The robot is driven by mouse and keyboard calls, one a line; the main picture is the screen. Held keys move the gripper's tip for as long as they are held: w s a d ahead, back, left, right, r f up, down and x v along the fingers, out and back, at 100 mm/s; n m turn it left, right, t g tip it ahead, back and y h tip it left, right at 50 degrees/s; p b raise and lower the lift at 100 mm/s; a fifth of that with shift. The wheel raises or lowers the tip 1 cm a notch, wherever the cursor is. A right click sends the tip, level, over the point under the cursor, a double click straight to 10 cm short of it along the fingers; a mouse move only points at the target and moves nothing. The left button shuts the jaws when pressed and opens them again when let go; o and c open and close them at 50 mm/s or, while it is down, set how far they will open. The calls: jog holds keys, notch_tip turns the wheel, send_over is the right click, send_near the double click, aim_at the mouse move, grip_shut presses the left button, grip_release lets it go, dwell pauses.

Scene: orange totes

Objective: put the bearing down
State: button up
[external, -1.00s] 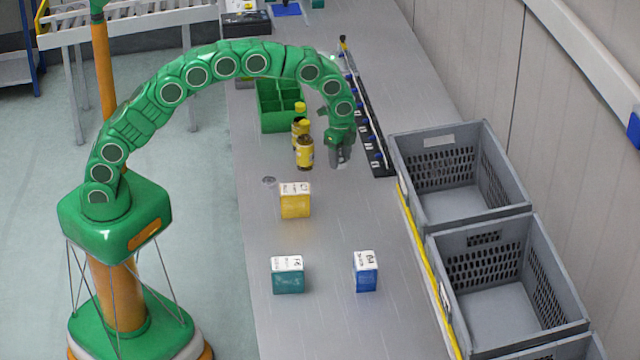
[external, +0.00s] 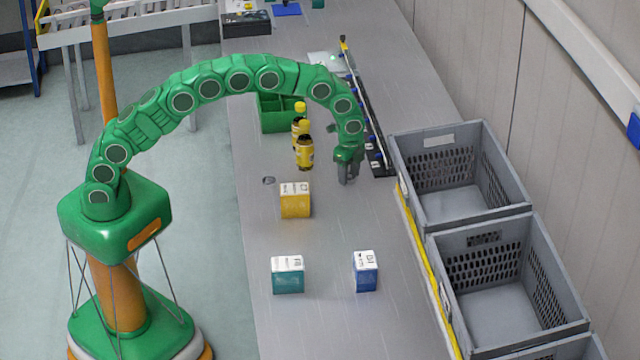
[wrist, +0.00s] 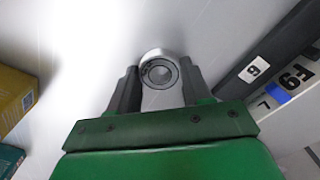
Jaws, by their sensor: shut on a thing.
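The bearing (wrist: 159,72) is a silver-grey ring with a dark inner circle. It sits between the two dark fingers of my gripper (wrist: 160,88) in the wrist view, and the gripper is shut on it. In the external view my gripper (external: 348,180) points down over the grey table (external: 330,225), to the right of the yellow bottles. The bearing cannot be made out in that view. Whether it touches the table or hangs just above it I cannot tell.
A yellow box (external: 295,204), a teal box (external: 288,279) and a blue box (external: 365,275) stand on the table nearer the camera. Yellow bottles (external: 304,155) stand left of the gripper. A dark labelled rail (external: 372,135) and grey crates (external: 402,165) lie to the right.

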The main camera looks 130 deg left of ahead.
aim_at(349, 176)
jog(key=shift+f, duration=0.15)
jog(key=o, duration=1.1)
notch_tip(349, 176, up, 12)
jog(key=shift+r, duration=0.2)
